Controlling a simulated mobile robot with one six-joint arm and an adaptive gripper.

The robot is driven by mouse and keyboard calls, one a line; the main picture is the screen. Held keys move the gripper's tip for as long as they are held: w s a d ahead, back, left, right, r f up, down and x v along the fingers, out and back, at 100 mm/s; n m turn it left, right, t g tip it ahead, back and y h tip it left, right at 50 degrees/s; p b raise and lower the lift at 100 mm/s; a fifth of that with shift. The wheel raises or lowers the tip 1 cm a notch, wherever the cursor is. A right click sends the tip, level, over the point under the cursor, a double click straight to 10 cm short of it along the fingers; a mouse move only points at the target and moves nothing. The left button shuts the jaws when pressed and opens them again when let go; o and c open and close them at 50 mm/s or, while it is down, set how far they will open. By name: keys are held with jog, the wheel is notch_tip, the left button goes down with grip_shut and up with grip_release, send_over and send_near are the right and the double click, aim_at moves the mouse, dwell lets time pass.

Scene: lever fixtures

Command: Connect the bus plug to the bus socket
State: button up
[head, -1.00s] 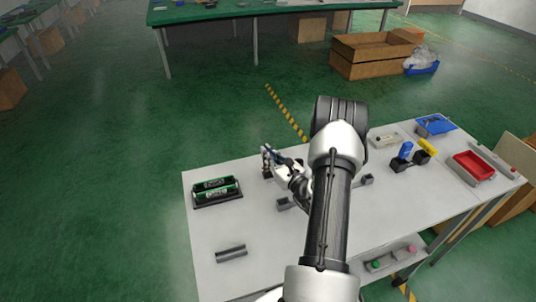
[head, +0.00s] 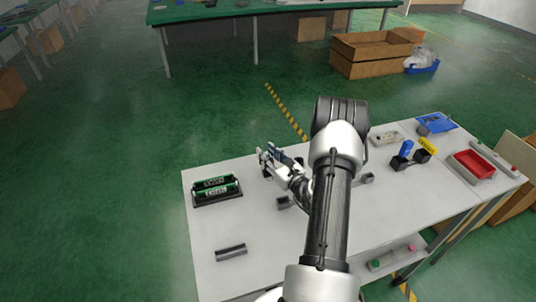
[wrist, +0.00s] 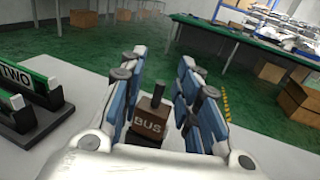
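A brown block marked BUS (wrist: 150,124) with a dark upright post on top stands on the white table in the wrist view. I cannot tell whether it is the bus plug or the bus socket. My gripper (wrist: 165,92) has its blue-padded fingers spread, one on each side of the block, with visible gaps. In the head view my gripper (head: 269,155) is over the table's far edge, and a small dark part of the block (head: 266,171) shows below it. No other part marked BUS can be made out.
A black holder with green bars (head: 217,190), one marked TWO in the wrist view (wrist: 30,85), stands left of my gripper. A grey bar (head: 231,252) lies at the front left. A red tray (head: 474,166) and blue tray (head: 435,124) are at the right. The front-left tabletop is mostly clear.

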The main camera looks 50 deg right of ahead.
jog(key=v, duration=1.2)
jog(key=shift+w, duration=0.1)
